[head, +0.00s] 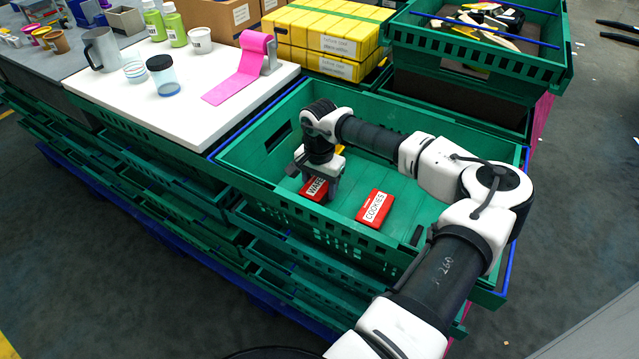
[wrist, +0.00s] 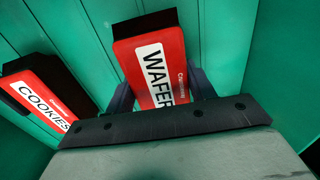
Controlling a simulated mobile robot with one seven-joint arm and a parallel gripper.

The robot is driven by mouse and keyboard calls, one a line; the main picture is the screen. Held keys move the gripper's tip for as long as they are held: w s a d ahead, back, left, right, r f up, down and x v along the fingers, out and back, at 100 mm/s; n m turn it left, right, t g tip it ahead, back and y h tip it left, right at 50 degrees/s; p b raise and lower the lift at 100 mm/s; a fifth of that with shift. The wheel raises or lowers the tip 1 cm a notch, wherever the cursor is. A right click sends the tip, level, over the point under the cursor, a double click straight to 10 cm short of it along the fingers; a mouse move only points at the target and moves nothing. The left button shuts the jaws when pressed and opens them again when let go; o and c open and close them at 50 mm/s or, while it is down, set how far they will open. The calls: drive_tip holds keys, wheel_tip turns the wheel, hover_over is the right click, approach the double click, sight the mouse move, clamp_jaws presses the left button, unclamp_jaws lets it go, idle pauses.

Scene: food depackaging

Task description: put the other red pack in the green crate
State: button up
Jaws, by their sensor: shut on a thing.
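Two red packs are inside the green crate (head: 450,131). The pack labelled COOKIES (head: 374,208) lies on the crate floor near the front wall; it also shows at the left in the wrist view (wrist: 48,92). The pack labelled WAFER (head: 313,189) is to its left, partly hidden under my gripper. My gripper (head: 318,187) is down inside the crate and shut on the wafer pack, which sits between its fingers in the wrist view (wrist: 155,62). Whether the wafer pack touches the floor I cannot tell. A small yellow thing (head: 340,149) shows behind my gripper, mostly hidden.
A white worktop (head: 140,60) with a cup, jars, bottles and a pink strip (head: 240,75) adjoins the crate at the left. Yellow boxes (head: 335,35) stand behind. Another green crate (head: 480,55) with mixed items is at the back right. The crate walls surround my gripper.

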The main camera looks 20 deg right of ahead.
sight(320, 182)
drive_tip(key=shift+f, duration=0.2)
drive_tip(key=o, duration=1.1)
drive_tip(key=shift+r, duration=0.15)
wheel_tip(320, 182, up, 12)
drive_tip(key=b, duration=0.2)
drive_tip(key=shift+r, duration=0.1)
